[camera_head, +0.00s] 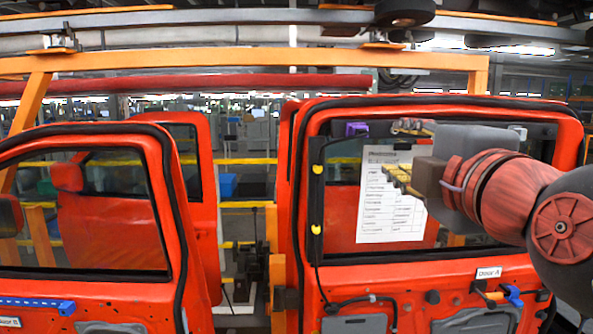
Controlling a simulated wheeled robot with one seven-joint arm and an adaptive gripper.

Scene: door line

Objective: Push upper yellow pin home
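The upper yellow pin (317,169) shows as a small yellow knob on the black strip along the left side of the right door's window frame. A second, lower yellow pin (316,229) sits below it on the same strip. How deep either pin sits is too small to tell. My gripper (399,153) reaches in from the right, in front of the window of the orange-red door (460,256) labelled Door A. Its fingers point left and are spread apart, with nothing seen between them. The fingertips are to the right of the upper pin, apart from it in the picture.
A printed sheet (376,222) hangs in the window behind my gripper. A purple clip (357,129) is near the window's top left. Another orange-red door (105,312) stands at left. An orange post (277,290) stands between the doors. An overhead rail (240,36) crosses the top.

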